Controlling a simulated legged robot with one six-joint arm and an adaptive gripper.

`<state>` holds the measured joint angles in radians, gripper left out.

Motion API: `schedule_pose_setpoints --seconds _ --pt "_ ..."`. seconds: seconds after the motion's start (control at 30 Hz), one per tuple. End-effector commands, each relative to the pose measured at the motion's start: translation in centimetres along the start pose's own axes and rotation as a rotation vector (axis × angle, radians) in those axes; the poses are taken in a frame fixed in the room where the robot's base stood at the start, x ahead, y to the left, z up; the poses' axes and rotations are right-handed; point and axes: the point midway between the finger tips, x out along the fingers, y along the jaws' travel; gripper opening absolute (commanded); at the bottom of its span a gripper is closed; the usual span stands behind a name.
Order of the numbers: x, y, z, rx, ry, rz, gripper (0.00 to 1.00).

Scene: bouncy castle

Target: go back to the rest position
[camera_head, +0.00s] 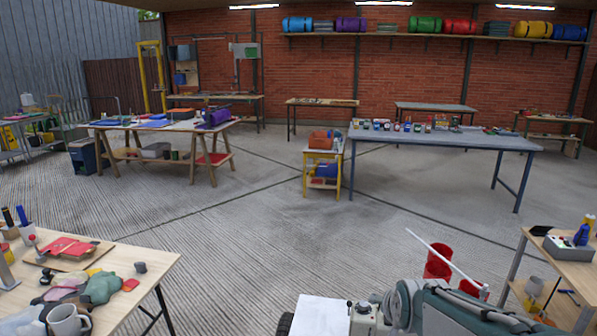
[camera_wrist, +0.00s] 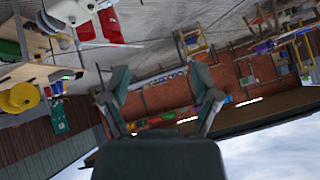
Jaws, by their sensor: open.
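My gripper (camera_wrist: 161,80) shows in the wrist view with its two fingers spread wide apart. The space between the fingertips is empty, with only the distant brick wall and floor behind it. The wrist view is upside down and tilted, with sky along the bottom right. In the head view a grey-green part of my arm lies low at the bottom right of centre. The fingers cannot be made out there.
A red bucket (camera_head: 438,262) with a white stick stands close beside my arm. A cluttered wooden table (camera_head: 150,268) is at the near left and a workbench (camera_head: 575,272) at the near right. The middle floor (camera_head: 270,225) is clear. A long blue-grey table (camera_head: 450,138) stands farther back.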

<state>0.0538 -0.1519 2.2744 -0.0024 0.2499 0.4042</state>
Motion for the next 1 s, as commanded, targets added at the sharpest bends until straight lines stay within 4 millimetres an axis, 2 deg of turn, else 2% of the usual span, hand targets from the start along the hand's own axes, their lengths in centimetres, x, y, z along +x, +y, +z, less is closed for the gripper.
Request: schedule_pose_setpoints --seconds 0.03,0.2,0.4,0.5,0.7,1.0 --pt "-1.9 0.0 0.7 -0.036 -0.015 0.002 0.79" --pt "-7.4 0.9 4.1 -0.169 -0.097 0.018 0.79" --pt "-12.9 2.5 8.9 -0.326 -0.196 0.025 0.79" --pt "-14.9 3.3 10.9 -0.387 -0.238 0.025 0.79" --pt "-16.4 4.1 12.9 -0.443 -0.280 0.024 0.79" --pt "-16.4 4.1 12.9 -0.444 -0.282 0.024 0.79"
